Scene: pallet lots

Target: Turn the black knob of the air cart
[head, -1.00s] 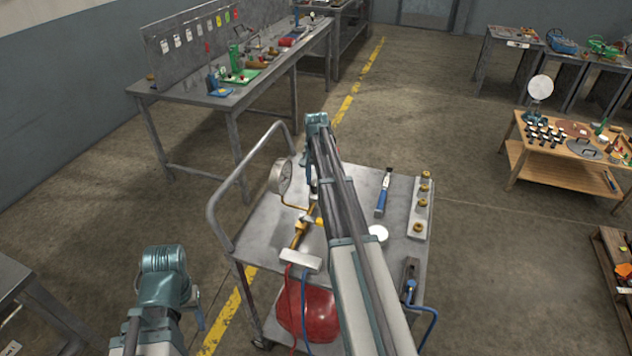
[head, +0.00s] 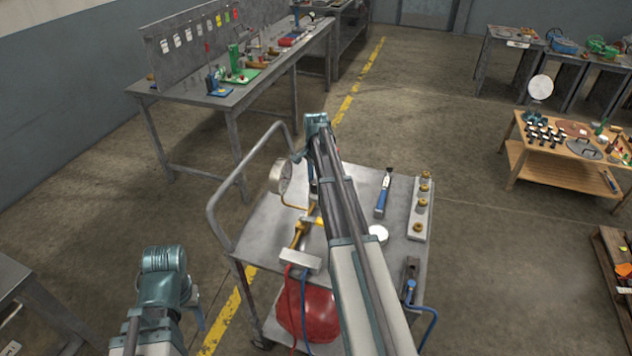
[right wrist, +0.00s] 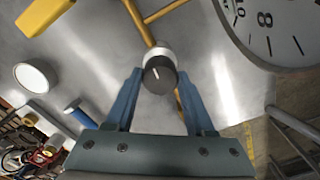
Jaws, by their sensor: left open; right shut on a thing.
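The air cart (head: 345,190) is a grey metal trolley in the middle of the head view. Its black knob (right wrist: 160,76) has a white pointer line and sits on a silver collar on the yellow piping (right wrist: 140,20). My right gripper (right wrist: 160,82) is shut on the knob, one blue finger on each side of it. In the head view my right arm hides the knob and this gripper. A round gauge (right wrist: 268,28) stands beside the knob; it also shows in the head view (head: 276,176). My left gripper (head: 197,312) is open and empty, left of the cart.
On the cart top are a blue-handled tool (head: 383,195), a white disc (head: 378,234) and a plate with brass fittings (head: 418,210). A red tank (head: 308,312) is below. A cart handle rail (head: 240,170) rises at left.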

